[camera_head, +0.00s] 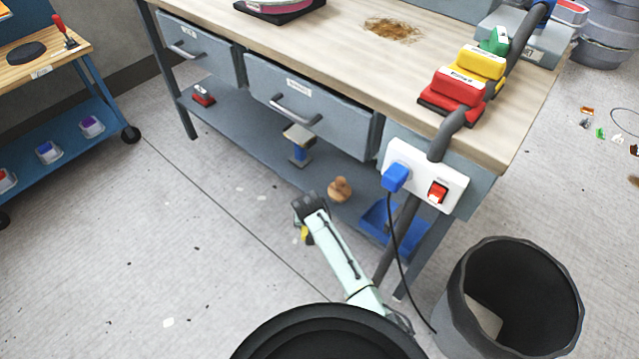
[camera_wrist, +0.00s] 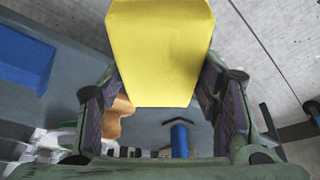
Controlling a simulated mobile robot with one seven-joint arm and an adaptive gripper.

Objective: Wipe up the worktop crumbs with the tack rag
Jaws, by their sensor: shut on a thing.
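Brown crumbs (camera_head: 392,29) lie in a loose patch on the wooden worktop (camera_head: 345,45), towards its back. My gripper (camera_head: 308,208) is low in front of the workbench, below worktop height and well away from the crumbs. It is shut on a smooth yellow thing (camera_wrist: 160,50), which fills the space between the fingers in the wrist view. A small part of the yellow thing (camera_head: 305,234) shows under the gripper in the head view. It may be the tack rag; its shape looks flat-faced, and I cannot tell for certain.
Red and yellow boxes (camera_head: 452,90) stand on the worktop's right. A socket panel (camera_head: 424,175) with a blue plug and hanging cable is on the bench end. A dark bin (camera_head: 465,300) stands at right. The lower shelf (camera_head: 245,128) holds several items.

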